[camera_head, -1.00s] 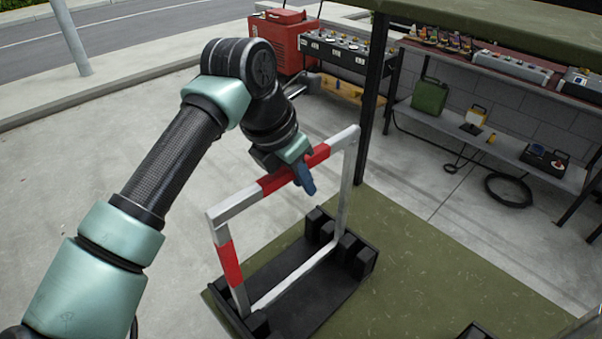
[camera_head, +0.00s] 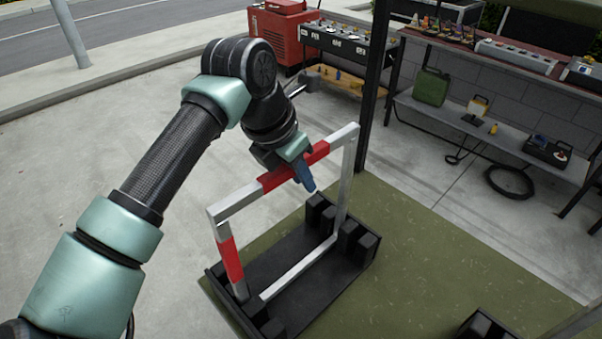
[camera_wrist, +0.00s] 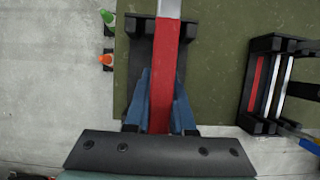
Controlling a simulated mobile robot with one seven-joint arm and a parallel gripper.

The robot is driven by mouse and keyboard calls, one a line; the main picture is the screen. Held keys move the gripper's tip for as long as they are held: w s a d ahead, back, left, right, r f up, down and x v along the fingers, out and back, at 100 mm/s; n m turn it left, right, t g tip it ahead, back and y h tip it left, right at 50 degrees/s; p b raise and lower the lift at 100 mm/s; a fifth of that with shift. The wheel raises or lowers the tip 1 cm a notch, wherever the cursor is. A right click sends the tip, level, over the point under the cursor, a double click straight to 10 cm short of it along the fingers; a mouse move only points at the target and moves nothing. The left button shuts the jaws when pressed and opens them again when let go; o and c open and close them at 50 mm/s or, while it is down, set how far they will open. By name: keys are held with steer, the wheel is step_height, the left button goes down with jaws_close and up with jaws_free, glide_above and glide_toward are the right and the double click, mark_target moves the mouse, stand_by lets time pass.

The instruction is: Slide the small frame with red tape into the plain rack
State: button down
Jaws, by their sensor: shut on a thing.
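The small frame (camera_head: 240,203) is a silver-grey rectangle with red tape bands on its top bar and near side post. My gripper (camera_head: 303,172) is shut on the red-taped part of its top bar. In the wrist view the blue fingers of my gripper (camera_wrist: 160,95) lie on both sides of the red bar (camera_wrist: 165,60). The frame stands upright over a black rack (camera_head: 310,310) with blocks at both ends. Its lower bar (camera_head: 298,270) shows between the end blocks. I cannot tell whether it touches the rack floor.
A second black rack (camera_wrist: 256,47) holding red and pale bars stands at the right in the wrist view. Green (camera_wrist: 108,17) and orange (camera_wrist: 106,59) objects stand at the left. A dark post (camera_head: 377,80) and a loaded bench shelf (camera_head: 470,130) are behind.

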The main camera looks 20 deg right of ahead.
steer(key=c, duration=0.7)
jaws_free()
steer(key=shift+f, duration=0.1)
